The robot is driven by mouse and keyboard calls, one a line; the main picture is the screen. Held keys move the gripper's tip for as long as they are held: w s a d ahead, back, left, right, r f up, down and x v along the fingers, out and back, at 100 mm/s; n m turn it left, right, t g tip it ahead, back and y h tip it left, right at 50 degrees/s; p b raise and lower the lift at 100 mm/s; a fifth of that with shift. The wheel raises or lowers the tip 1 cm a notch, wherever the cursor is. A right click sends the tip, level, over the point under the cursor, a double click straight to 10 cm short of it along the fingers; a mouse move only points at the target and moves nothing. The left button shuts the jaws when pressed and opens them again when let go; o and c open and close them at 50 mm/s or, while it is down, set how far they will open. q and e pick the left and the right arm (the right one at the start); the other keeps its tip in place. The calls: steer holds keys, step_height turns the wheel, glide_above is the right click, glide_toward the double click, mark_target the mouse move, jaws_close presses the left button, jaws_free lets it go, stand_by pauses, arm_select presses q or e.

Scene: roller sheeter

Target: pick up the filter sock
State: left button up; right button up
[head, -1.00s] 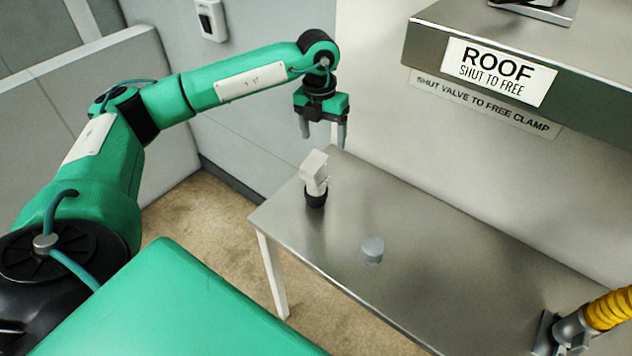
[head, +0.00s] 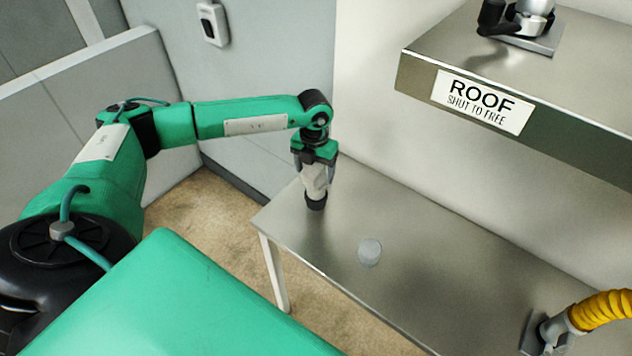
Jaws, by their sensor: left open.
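The filter sock, as I take it, is the pale white piece with a black lower end (head: 315,190) standing upright near the left end of the steel table (head: 420,240). My left gripper (head: 317,172) points straight down over it. Its fingers reach down around the upper part of the white piece, which is partly hidden by them. The jaws are open; I cannot tell whether a finger touches it. My right gripper is not in view.
A short grey cylinder (head: 370,252) stands on the table to the right. A grey fitting with a yellow hose (head: 600,310) is at lower right. A steel shelf labelled ROOF (head: 484,103) overhangs the table's back right. The tabletop between is clear.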

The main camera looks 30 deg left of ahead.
arm_select(q)
steer(key=shift+s+f+p, duration=0.1)
steer(key=shift+f+p, duration=0.25)
steer(key=shift+f, duration=0.95)
steer(key=c, duration=1.5)
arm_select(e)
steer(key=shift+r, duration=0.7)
arm_select(q)
steer(key=shift+r, duration=0.1)
steer(key=shift+r+b, duration=0.3)
steer(key=shift+r, duration=0.15)
steer(key=shift+r+b, duration=2.9)
steer(key=shift+r, duration=6.6)
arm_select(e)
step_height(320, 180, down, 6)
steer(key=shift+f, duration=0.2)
